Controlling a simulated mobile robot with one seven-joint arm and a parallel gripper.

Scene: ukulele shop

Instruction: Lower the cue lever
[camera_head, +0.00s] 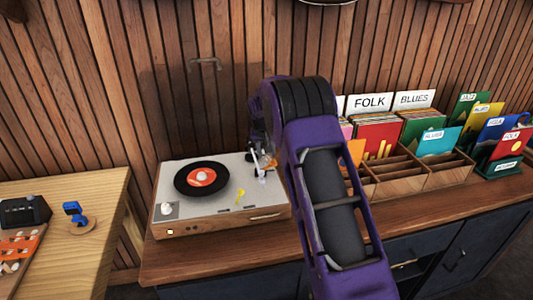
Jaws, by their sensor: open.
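The record player (222,217) stands on the wooden counter, with a black record with a red label (201,177) on its platter. A small pale fitting (263,174) stands at the deck's back right, and a small yellow part (240,195) shows on the deck to the right of the record. I cannot tell which small part is the cue lever. My purple arm comes in from the lower right and hides the area right of the deck. My gripper (262,158) is open above the deck's back right corner, largely hidden by my arm. I cannot tell whether it touches anything.
Wooden record bins (399,184) with FOLK and BLUES signs stand right of my arm. A lighter table (70,252) at left holds a blue clip-on device (74,211) and a black box (24,210). A slatted wall closes the back.

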